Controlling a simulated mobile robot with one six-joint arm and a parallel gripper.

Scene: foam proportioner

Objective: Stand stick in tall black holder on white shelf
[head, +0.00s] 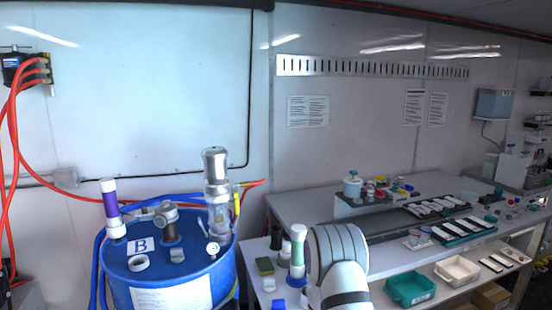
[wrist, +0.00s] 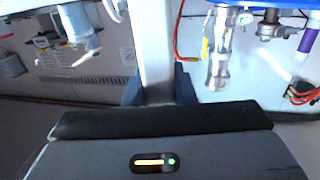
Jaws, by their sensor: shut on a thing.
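My gripper (wrist: 158,90) shows in the wrist view with its dark fingers shut on a pale grey-white upright bar, which looks like the stick (wrist: 156,50). In the head view my arm's thick grey link hides the gripper and whatever it holds. A tall black holder (head: 276,237) stands upright on the white shelf (head: 258,291), left of my arm. I cannot see into its opening. The held stick appears apart from the holder, but the distance is unclear.
A green-yellow sponge (head: 265,266) lies nearby. Trays (head: 410,288) sit right of my arm.

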